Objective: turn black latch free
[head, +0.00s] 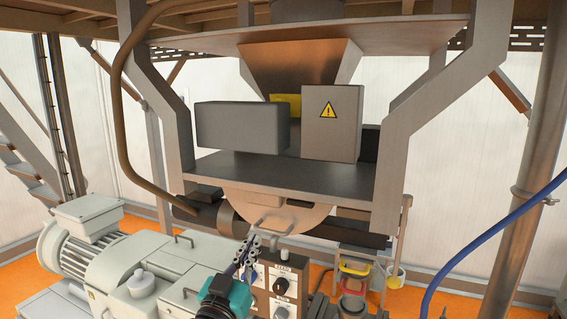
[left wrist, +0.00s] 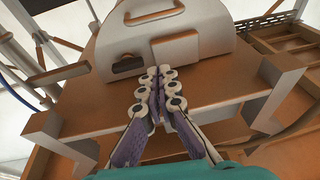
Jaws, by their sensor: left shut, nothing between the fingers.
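The black latch (left wrist: 128,64) shows in the left wrist view, a dark piece set in the face of a pale rounded cover (left wrist: 205,45), left of my fingertips. The cover also shows in the head view (head: 300,216), under the machine's dark shelf. My left gripper (head: 256,241) is in front of the cover's lower part in the head view. In the left wrist view my left gripper (left wrist: 160,72) has its fingers together, with nothing between them. I cannot tell whether the fingertips touch the cover. My right gripper is out of view.
A control panel with black knobs (head: 281,285) stands just right of my left gripper. A motor (head: 75,235) is at the left. Grey boxes (head: 240,126) sit on the shelf above. Buckets (head: 355,270) hang at the right. A blue hose (head: 480,243) crosses the right side.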

